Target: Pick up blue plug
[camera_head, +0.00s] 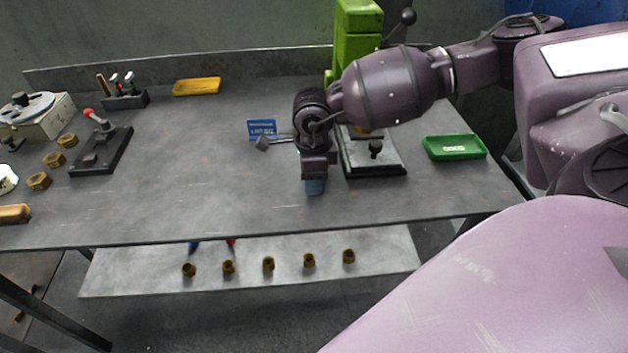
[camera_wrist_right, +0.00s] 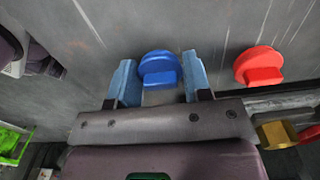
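In the right wrist view the blue plug (camera_wrist_right: 158,65), with a round blue head, shows ahead of and between the fingertips of my right gripper (camera_wrist_right: 154,80). The two light-blue fingers are apart, with a gap to the plug on both sides, so it is not held. In the head view my right gripper (camera_head: 315,187) points down over the front part of the workbench, left of the press base. I cannot make out the plug there; the gripper may hide it. My left gripper is not in view.
A red plug (camera_wrist_right: 259,66) lies right of the blue one, and a brass piece (camera_wrist_right: 277,134) is below it. Several brass pieces stand on the lower shelf (camera_head: 130,275).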

